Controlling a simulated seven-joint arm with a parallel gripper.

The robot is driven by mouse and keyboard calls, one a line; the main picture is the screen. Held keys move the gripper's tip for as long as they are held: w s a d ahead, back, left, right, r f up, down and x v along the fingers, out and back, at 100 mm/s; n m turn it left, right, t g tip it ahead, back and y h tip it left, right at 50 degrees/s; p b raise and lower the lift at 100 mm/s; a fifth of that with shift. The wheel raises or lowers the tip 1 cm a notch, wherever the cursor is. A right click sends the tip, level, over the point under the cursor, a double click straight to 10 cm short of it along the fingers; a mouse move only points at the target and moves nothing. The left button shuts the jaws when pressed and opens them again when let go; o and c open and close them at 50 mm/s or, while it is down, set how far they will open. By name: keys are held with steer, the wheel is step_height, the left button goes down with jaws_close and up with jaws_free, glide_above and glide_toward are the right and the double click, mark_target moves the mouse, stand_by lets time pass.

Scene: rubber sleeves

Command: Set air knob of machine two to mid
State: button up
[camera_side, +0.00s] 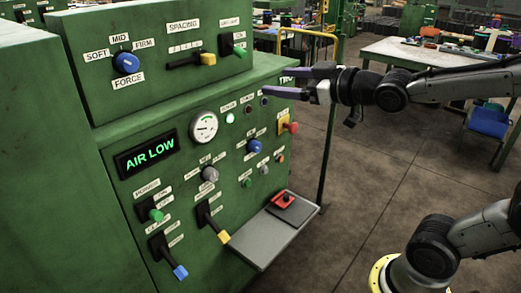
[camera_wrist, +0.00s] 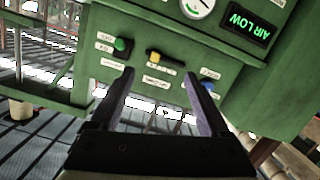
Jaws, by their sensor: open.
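The green machine (camera_side: 100,120) fills the left of the side view, and its display (camera_side: 150,150) reads AIR LOW. Its lower panel has a grey knob (camera_side: 210,174) and a blue knob (camera_side: 254,146), each among small labels. I cannot read those labels, so I cannot tell which is the air knob. The upper blue knob (camera_side: 126,63) is labelled FORCE, with soft, mid and firm. My gripper (camera_side: 298,83) is open and empty beside the panel's upper right. In the wrist view, my gripper (camera_wrist: 160,77) has its two fingers apart, with the machine behind appearing upside down.
A gauge (camera_side: 203,128) and a red knob on a yellow plate (camera_side: 288,127) are on the panel. Levers (camera_side: 218,230) are lower down. A grey shelf (camera_side: 262,240) with a red part juts out below. A table (camera_side: 440,52) stands behind my arm.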

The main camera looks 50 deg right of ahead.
steer(key=w+d+f+n+t+y, duration=0.1)
steer(key=w+d+f+n+t, duration=0.1)
steer(key=w, duration=0.6)
steer(key=m, duration=0.5)
glide_toward(259, 148)
steer(key=shift+h, duration=0.4)
steer(key=w, duration=0.9)
steer(key=shift+w+a, duration=0.1)
steer(key=shift+a, duration=0.2)
steer(key=shift+c, duration=0.2)
jaws_close()
